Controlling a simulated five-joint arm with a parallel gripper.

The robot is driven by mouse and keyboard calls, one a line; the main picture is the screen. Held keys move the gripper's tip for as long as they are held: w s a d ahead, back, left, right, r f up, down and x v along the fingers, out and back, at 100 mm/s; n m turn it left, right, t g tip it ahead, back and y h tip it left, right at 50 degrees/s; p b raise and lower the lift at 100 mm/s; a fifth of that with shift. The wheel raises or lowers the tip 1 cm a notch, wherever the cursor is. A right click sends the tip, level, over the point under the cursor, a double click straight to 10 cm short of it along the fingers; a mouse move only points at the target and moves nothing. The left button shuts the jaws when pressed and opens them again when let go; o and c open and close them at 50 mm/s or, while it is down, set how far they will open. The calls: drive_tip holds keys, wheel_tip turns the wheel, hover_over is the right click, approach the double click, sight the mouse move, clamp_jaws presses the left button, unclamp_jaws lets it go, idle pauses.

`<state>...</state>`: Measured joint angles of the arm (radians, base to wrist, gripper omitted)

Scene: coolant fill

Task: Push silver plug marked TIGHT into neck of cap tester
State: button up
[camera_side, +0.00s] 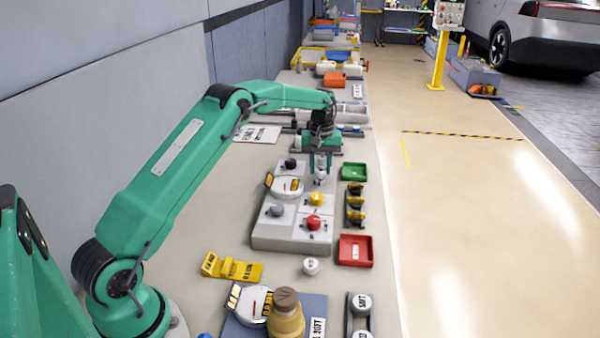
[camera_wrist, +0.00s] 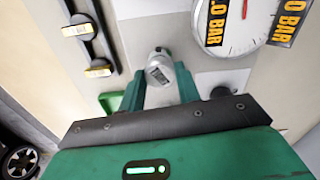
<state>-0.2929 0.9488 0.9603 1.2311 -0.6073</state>
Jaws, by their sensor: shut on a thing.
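My gripper (camera_side: 321,160) points down over the back right part of a grey block with a gauge and several coloured knobs (camera_side: 262,238). It is shut on a silver plug (camera_side: 320,178). In the wrist view the plug (camera_wrist: 160,70) sits between the two green fingers (camera_wrist: 160,88), with a small label too blurred to read. I cannot tell whether the plug touches the block. A second gauge unit with a blue base (camera_side: 236,327) and a tan brown-topped vessel (camera_side: 286,318) stands at the front. I cannot tell which unit is the cap tester; no open neck is clearly visible.
A green tray (camera_side: 354,171), a dark rack of yellow-topped pieces (camera_side: 355,203) and a red tray (camera_side: 355,251) line the right side. A loose silver cap (camera_side: 310,266) and a yellow stand (camera_side: 232,267) lie in front. Silver caps (camera_side: 361,303) sit in a front-right rack.

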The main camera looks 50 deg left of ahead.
sight(320, 169)
drive_tip(key=shift+f, duration=0.7)
drive_tip(key=o, duration=1.1)
drive_tip(key=shift+c, duration=0.2)
drive_tip(key=shift+r, duration=0.15)
drive_tip(key=shift+r, duration=3.75)
drive_tip(key=shift+r, duration=0.1)
